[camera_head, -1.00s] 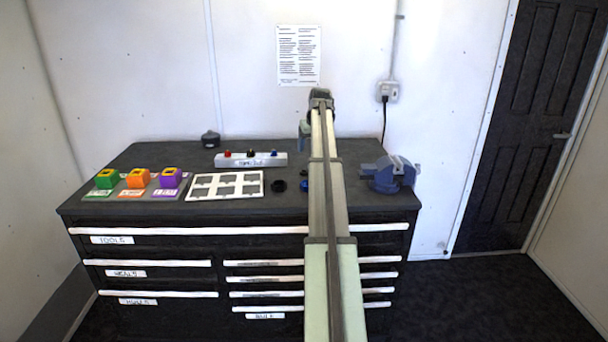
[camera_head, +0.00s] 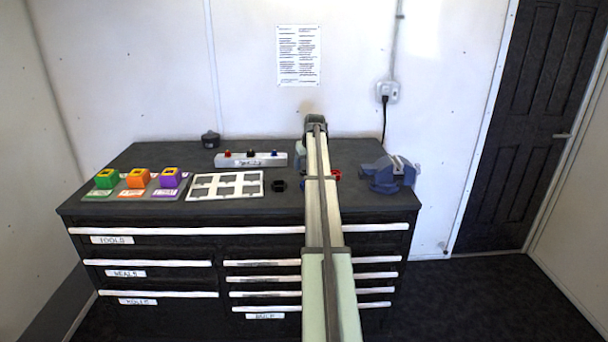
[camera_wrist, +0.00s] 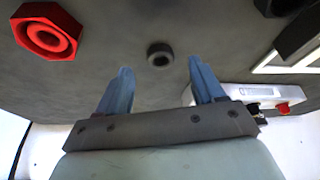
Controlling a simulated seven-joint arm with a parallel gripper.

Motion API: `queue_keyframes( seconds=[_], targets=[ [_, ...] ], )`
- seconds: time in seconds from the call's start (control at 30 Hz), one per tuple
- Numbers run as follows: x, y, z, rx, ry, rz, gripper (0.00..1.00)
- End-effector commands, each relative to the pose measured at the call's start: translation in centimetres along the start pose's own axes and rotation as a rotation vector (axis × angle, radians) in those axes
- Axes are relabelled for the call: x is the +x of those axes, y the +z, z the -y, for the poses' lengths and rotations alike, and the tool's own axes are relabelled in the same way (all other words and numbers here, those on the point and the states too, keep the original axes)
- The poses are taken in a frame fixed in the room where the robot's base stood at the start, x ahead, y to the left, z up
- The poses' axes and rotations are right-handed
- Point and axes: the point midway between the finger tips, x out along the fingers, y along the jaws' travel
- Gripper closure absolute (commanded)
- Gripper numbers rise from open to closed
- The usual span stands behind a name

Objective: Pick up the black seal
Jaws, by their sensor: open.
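A small black ring, which looks like the black seal (camera_wrist: 160,54), lies flat on the dark worktop in the wrist view. It is near the top middle, a little beyond my fingertips in the picture and roughly centred between them. My gripper (camera_wrist: 160,68) is open and empty, with one blue finger to each side of the ring's line. It appears to be above the worktop; the exact height is unclear. In the head view my arm covers most of the gripper, and I cannot make out the ring there.
A red hexagonal part (camera_wrist: 46,31) lies left in the wrist view. A black part (camera_head: 278,185) sits left of my arm in the head view, beside a white frame (camera_head: 189,188). A white button box (camera_head: 270,160) stands behind, a blue vise (camera_head: 388,174) at right.

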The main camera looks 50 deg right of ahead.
Motion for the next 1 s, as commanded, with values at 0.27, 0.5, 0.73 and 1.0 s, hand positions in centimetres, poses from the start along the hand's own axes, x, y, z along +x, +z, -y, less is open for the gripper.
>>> queue_keyframes(
  seconds=[0.27,0.5,0.73,1.0],
  targets=[
    [3.1,-0.1,0.1,0.000,0.001,-0.001,0.32],
    [3.2,0.0,0.0,0.000,0.001,-0.001,0.34],
    [3.2,0.0,0.0,0.000,0.001,-0.001,0.56],
    [3.2,0.0,0.0,0.000,0.001,-0.001,0.82]
  ],
)
